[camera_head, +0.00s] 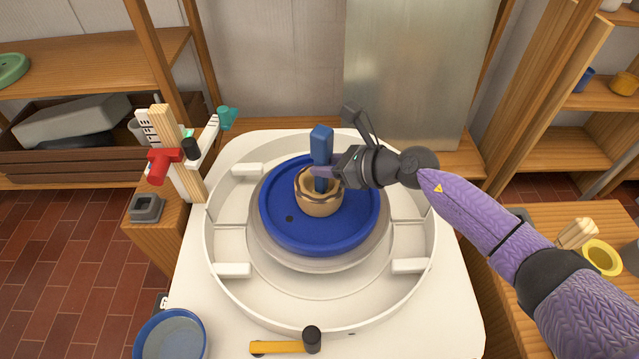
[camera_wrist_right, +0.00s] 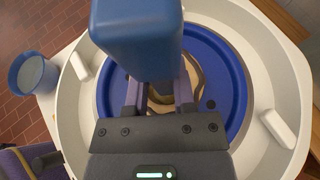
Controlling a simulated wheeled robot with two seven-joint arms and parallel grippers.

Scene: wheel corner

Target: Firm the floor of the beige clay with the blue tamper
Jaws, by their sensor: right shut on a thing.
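The beige clay (camera_head: 318,206) is a low hollow ring or bowl with a darker wavy rim, sitting near the middle of the blue wheel disc (camera_head: 284,228). The blue tamper (camera_head: 321,143) stands upright, its lower end down inside the clay's opening. My right gripper (camera_head: 324,172) is shut on the tamper just above the clay. In the right wrist view the tamper (camera_wrist_right: 137,38) fills the top middle between the fingers, and part of the clay (camera_wrist_right: 186,88) shows behind it. Whether the tamper touches the clay floor is hidden. My left gripper is not in view.
A white splash pan (camera_head: 222,269) rings the wheel. A blue bowl of water (camera_head: 170,335) and a mallet with a yellow handle (camera_head: 278,347) lie in front. A wooden stand with a red clamp (camera_head: 163,164) is at left. A yellow bowl (camera_head: 601,257) stands at right.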

